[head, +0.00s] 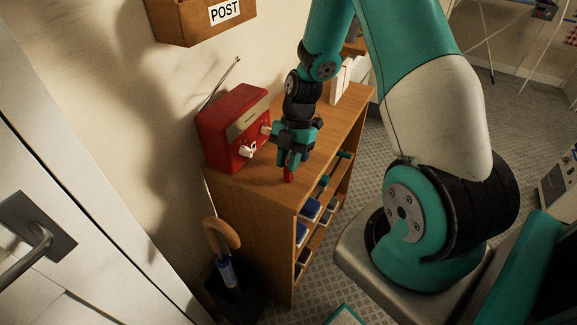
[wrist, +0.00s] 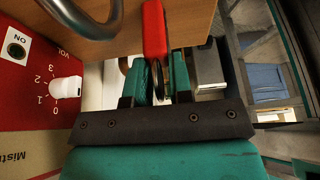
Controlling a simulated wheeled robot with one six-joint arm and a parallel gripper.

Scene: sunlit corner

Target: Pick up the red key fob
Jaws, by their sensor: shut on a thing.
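The red key fob (head: 289,174) is at the tips of my gripper (head: 291,160), just over the wooden cabinet top near its front edge. In the wrist view the red key fob (wrist: 154,32) stands out beyond the teal fingers of my gripper (wrist: 161,75), which are shut on it. A metal ring shows between the fingers. I cannot tell in the head view whether the fob touches the wood.
A red radio (head: 232,127) with a white knob and raised aerial stands left of my gripper on the cabinet (head: 255,197). White boxes (head: 343,82) stand behind. An umbrella (head: 222,250) leans at the cabinet's left end. A POST box (head: 190,20) hangs above.

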